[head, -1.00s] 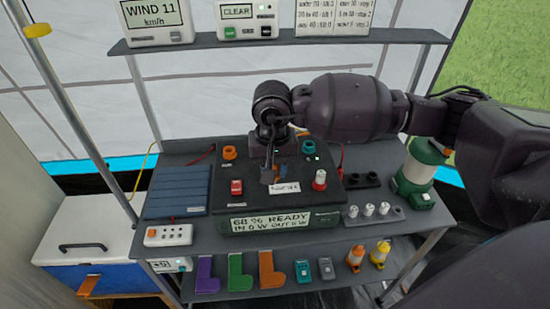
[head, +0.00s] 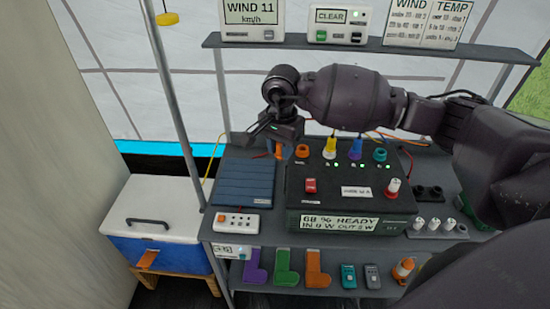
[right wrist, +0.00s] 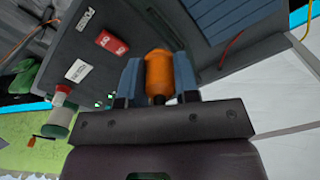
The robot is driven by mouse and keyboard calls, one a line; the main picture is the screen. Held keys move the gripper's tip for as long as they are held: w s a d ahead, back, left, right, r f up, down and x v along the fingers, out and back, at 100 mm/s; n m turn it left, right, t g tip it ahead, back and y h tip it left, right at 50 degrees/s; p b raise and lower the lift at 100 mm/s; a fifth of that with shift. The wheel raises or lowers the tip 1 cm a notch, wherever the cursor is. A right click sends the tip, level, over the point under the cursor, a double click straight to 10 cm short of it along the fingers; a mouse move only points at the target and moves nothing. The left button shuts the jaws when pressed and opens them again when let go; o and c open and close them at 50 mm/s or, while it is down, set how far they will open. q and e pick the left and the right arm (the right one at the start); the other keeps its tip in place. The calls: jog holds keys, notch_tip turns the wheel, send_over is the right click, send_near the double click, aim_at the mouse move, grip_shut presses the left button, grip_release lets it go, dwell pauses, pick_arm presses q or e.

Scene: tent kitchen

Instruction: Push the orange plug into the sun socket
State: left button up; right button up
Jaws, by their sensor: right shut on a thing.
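My right gripper (head: 284,148) is shut on the orange plug (head: 278,152) at the back left corner of the dark power box (head: 330,195). In the right wrist view the plug (right wrist: 157,72) sits between the two blue-grey fingers of the gripper (right wrist: 156,80). An orange-ringed socket (head: 302,151) on the box is just right of the gripper, and the plug is apart from it. I cannot read a sun mark on it. A yellow plug (head: 330,145) and a purple-blue plug (head: 356,148) stand on the box. My left gripper is out of view.
A teal socket (head: 380,155) is at the back right of the box. A red switch (head: 310,186) and a red-white knob (head: 393,187) are in front. A blue panel (head: 244,183) lies to the left. A shelf (head: 370,52) is above.

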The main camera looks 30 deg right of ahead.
jog(key=shift+w+d+f+m+b, duration=0.35)
jog(key=shift+w+d+m, duration=1.05)
jog(key=shift+m, duration=3.5)
jog(key=shift+w+d+f+m, duration=0.6)
jog(key=shift+d+m, duration=1.55)
jog(key=shift+m, duration=2.75)
jog(key=shift+w+d+f+m+b, duration=0.35)
jog(key=shift+w+d+m, duration=1.05)
jog(key=shift+m, duration=3.5)
jog(key=shift+s+d+f, duration=0.3)
jog(key=shift+s+d, duration=0.1)
jog(key=shift+f, duration=0.2)
